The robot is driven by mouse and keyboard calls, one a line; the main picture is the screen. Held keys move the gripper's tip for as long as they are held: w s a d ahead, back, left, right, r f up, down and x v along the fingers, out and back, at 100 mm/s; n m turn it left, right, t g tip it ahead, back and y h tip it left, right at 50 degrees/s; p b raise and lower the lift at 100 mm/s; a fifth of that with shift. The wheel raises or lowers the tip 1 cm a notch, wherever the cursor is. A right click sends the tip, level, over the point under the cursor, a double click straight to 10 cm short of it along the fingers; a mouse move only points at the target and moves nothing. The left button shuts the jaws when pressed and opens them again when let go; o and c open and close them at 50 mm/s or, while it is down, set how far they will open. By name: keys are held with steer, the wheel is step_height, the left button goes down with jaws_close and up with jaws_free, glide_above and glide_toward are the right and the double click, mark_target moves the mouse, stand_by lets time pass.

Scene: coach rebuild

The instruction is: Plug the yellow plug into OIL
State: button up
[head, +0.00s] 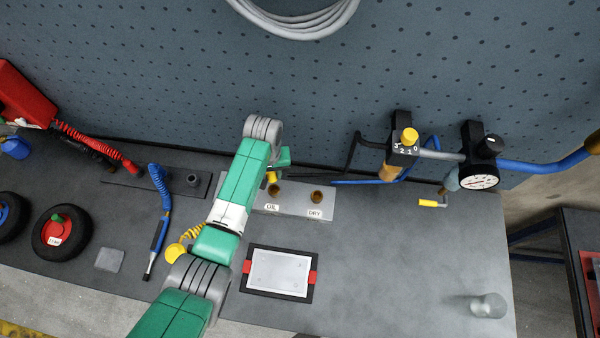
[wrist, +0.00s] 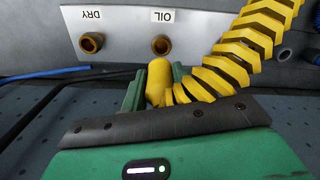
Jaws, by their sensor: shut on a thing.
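The yellow plug (wrist: 158,80) is held between the green fingers of my gripper (wrist: 160,92), which is shut on it. A coiled yellow hose (wrist: 238,58) runs from the plug to the right in the wrist view. The OIL label (wrist: 163,16) is upside down there. In the head view, the plug (head: 272,176) shows just behind the socket, beside my gripper (head: 281,165).
The brass DRY socket (head: 317,197) is right of OIL on the same grey panel. A framed white pad (head: 280,273) lies in front. A blue hose tool (head: 158,225) lies left. Gauges (head: 479,180) stand at the right. The bench's right front is mostly clear.

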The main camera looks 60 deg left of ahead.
mark_target(272, 180)
steer(key=shift+s+a+f+b, duration=0.15)
steer(key=shift+f+b, duration=0.3)
steer(key=shift+b, duration=0.05)
step_height(272, 180, down, 4)
steer(key=b, duration=0.4)
steer(key=shift+f, duration=0.1)
steer(key=shift+f+b, duration=1.05)
steer(key=shift+f, duration=0.45)
steer(key=o, duration=1.1)
steer(key=shift+r, duration=0.1)
step_height(272, 180, up, 8)
steer(key=shift+f+p, duration=0.1)
steer(key=shift+p, duration=0.2)
